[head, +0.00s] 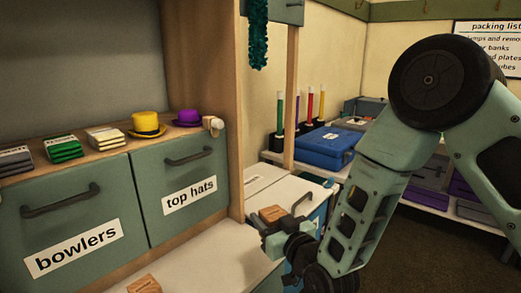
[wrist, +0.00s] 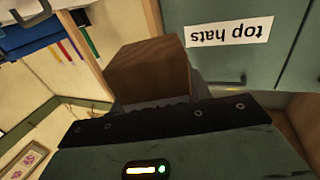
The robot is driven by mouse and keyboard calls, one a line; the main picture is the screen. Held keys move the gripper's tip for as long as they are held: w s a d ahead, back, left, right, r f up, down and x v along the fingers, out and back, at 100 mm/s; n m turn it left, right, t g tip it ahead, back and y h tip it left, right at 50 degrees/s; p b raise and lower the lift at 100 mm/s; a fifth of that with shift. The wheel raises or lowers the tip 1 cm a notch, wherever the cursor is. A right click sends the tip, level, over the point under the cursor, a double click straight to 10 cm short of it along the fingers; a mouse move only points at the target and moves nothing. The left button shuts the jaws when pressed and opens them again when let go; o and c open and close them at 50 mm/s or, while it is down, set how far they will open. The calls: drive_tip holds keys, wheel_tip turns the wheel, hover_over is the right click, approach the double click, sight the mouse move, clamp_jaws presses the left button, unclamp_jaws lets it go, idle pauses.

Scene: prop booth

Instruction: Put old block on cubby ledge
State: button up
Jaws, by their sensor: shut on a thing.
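A brown wooden block (head: 271,213) is in my gripper (head: 275,226), to the right of the cubby unit's lower ledge (head: 190,263). In the wrist view the same block (wrist: 148,70) stands up beyond the dark gripper edge (wrist: 150,112). The fingertips are mostly hidden, but the gripper is shut on the block. A second wooden block (head: 145,284) lies on the pale lower ledge at the bottom of the head view, partly cut off, with marks on its top. I cannot tell the held block's markings.
Drawers labelled bowlers (head: 75,235) and top hats (head: 185,180) sit above the ledge. A yellow hat (head: 147,125), a purple hat (head: 188,118) and card stacks (head: 62,149) stand on top. A wooden post (head: 236,110) rises beside them. A blue case (head: 326,147) is behind.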

drive_tip(key=w+d+m+t+h+p, duration=0.1)
drive_tip(key=w+d+m+h+p, duration=0.3)
drive_tip(key=d, duration=1.1)
drive_tip(key=w+d+m+t+h, duration=0.15)
drive_tip(key=d+h, duration=0.35)
drive_tip(key=d, duration=1.1)
drive_tip(key=s+d+f+y, duration=0.1)
drive_tip(key=s+f, duration=0.3)
drive_tip(key=f, duration=0.3)
drive_tip(key=s+d+f, duration=0.2)
drive_tip(key=s+f, duration=0.1)
drive_tip(key=f, duration=0.4)
drive_tip(key=s+a+f+h, duration=0.1)
drive_tip(key=s+a+f, duration=0.1)
drive_tip(key=s, duration=0.6)
drive_tip(key=shift+s+a+f, duration=0.3)
drive_tip(key=shift+a+f, duration=0.05)
drive_tip(key=shift+a, duration=0.25)
drive_tip(key=shift+a+f, duration=0.1)
drive_tip(key=shift+a, duration=0.05)
drive_tip(key=shift+d+m, duration=0.2)
drive_tip(key=shift+m, duration=0.15)
drive_tip(key=shift+a, duration=0.15)
